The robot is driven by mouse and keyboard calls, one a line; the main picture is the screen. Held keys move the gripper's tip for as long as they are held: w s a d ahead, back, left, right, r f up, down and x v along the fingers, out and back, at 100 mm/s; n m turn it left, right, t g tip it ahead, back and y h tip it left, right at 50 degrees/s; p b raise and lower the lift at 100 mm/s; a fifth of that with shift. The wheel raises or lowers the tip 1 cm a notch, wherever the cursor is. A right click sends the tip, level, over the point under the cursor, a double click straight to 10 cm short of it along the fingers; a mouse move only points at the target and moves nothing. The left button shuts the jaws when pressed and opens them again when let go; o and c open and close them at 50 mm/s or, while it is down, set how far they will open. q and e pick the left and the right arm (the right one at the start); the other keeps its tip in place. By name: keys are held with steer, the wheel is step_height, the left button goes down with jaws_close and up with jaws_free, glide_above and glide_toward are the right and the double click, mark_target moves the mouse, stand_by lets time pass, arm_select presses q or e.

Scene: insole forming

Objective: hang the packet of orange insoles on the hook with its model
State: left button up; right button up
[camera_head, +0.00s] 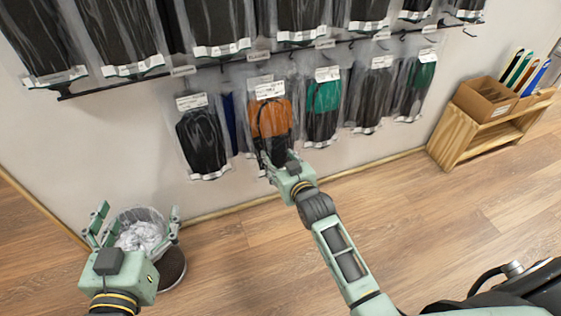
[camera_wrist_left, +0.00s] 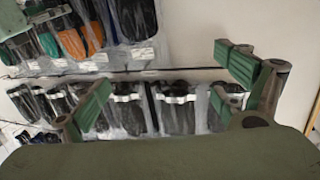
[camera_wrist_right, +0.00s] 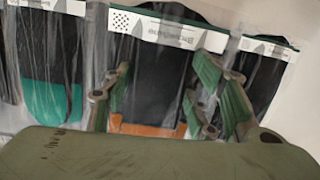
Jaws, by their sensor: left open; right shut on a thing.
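The packet of orange insoles (camera_head: 270,118) is in front of the wall, in the lower row of packets in the head view. It is upright, with a white label at its top and a dark lower part. My right gripper (camera_head: 280,160) is shut on its lower end. In the right wrist view the packet's orange part (camera_wrist_right: 150,131) shows between the fingers (camera_wrist_right: 165,95). I cannot tell whether its top is on a hook. My left gripper (camera_head: 139,210) is open and empty, at the lower left. Its fingers (camera_wrist_left: 165,80) stand apart in the left wrist view.
Black packets (camera_head: 202,140) and green-and-black packets (camera_head: 322,105) hang beside it. A dark rail (camera_head: 215,66) runs above. A bin with crumpled white material (camera_head: 142,236) is behind my left gripper. A wooden shelf (camera_head: 480,130) with boxes stands at right. The floor between is clear.

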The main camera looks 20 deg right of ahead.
steer(key=shift+w+b, duration=0.35)
steer(key=shift+w, duration=0.1)
steer(key=shift+w+b, duration=0.4)
steer(key=shift+w, duration=0.05)
steer(key=shift+w+f+b, duration=0.1)
steer(key=shift+w+b, duration=0.3)
steer(key=shift+w+a, duration=0.1)
steer(key=shift+w, duration=0.05)
steer(key=shift+w+f, duration=0.3)
steer(key=shift+w, duration=0.3)
steer(key=shift+f, duration=0.15)
arm_select(q)
step_height(320, 180, up, 12)
steer(key=s+d+t+h, duration=0.1)
steer(key=t+h, duration=0.1)
steer(key=t, duration=0.5)
steer(key=shift+s+r+h, duration=0.2)
steer(key=shift+s+h, duration=0.1)
steer(key=shift+d, duration=0.1)
steer(key=shift+w+f+g+y, duration=0.25)
steer(key=shift+f+g, duration=0.1)
steer(key=shift+f, duration=0.3)
steer(key=shift+w+f+g+y, duration=0.15)
steer(key=shift+w+f+g, duration=0.15)
steer(key=shift+f, duration=0.3)
arm_select(e)
steer(key=shift+f, duration=0.1)
